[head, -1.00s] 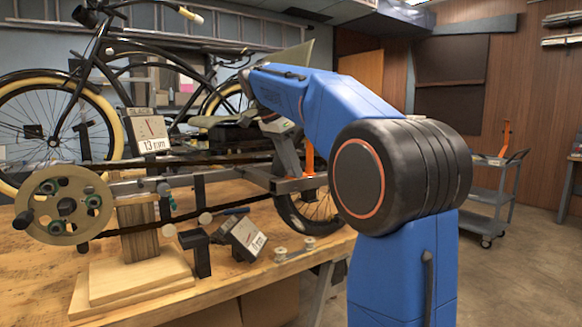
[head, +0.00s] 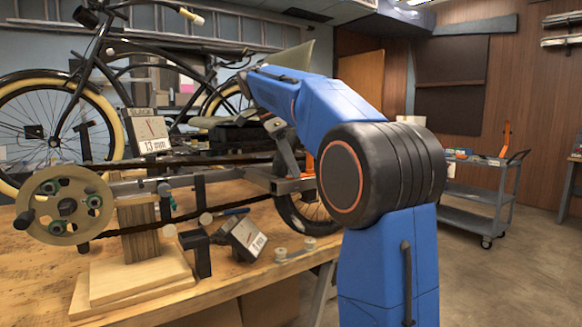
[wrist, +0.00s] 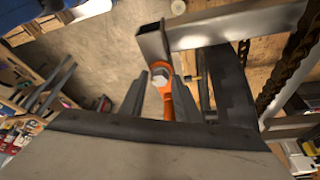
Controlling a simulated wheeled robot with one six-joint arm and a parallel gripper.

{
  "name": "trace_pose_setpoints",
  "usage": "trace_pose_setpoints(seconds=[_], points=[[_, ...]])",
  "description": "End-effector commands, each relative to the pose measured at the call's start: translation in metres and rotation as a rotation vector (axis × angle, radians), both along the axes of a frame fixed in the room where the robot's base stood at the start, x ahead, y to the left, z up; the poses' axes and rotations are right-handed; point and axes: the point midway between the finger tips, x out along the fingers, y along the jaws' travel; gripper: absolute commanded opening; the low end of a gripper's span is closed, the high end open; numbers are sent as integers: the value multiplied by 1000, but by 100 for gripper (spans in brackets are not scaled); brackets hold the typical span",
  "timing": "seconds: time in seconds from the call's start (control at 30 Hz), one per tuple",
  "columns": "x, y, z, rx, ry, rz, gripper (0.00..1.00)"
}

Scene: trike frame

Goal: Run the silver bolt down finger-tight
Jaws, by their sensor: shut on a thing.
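The silver bolt (wrist: 157,76) shows in the wrist view, its head seated in the eye of an orange part (wrist: 166,100) at the end of a grey square tube (wrist: 153,45). My gripper (wrist: 160,85) has its dark fingers on either side of the bolt head and is shut on it. The exact finger contact is partly hard to see. In the head view the orange part (head: 309,162) stands by the rear of the trike frame (head: 225,174), and my arm hides the bolt.
A chain (wrist: 285,65) runs along the right of the wrist view. A grey cart (head: 480,195) stands at right, with clear floor around it.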

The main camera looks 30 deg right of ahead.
Motion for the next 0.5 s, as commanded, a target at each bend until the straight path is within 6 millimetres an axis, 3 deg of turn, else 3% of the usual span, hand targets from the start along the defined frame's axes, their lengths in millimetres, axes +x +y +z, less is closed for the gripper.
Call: trace_pose_setpoints(seconds=[0.5], points=[[-2,-2,-4,-1,15,-158,10]])
